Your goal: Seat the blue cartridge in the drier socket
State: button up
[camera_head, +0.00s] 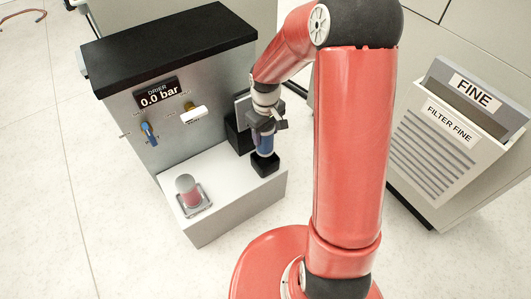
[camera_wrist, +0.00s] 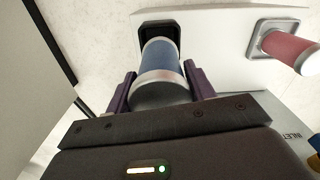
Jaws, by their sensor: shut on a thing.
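My gripper (camera_head: 264,126) is shut on the blue cartridge (camera_head: 265,144), which stands upright, gripped near its pale top cap. In the wrist view the blue cartridge (camera_wrist: 161,62) lies between the dark fingers of my gripper (camera_wrist: 160,88). Its lower end is at a black square holder (camera_head: 265,164) on the white ledge; I cannot tell whether it is inside or just above. The holder also shows in the wrist view (camera_wrist: 149,29). A red cartridge (camera_head: 188,192) with a grey cap stands in a square metal-framed seat (camera_head: 205,204), left on the ledge. Which is the drier socket is unclear.
The drier cabinet (camera_head: 117,108) reads 0.0 bar and has a blue-handled valve (camera_head: 149,134) and a white-yellow one (camera_head: 194,114). The white ledge (camera_head: 228,185) is bare between holder and seat. A FINE filter bin (camera_head: 437,148) stands at right.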

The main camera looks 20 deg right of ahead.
aim_at(266, 151)
notch_tip(266, 151, down, 9)
jog(key=shift+f+b, duration=0.15)
jog(key=shift+b, duration=0.5)
jog(key=shift+f, duration=0.1)
jog(key=o, duration=1.3)
jog(key=shift+c, duration=0.2)
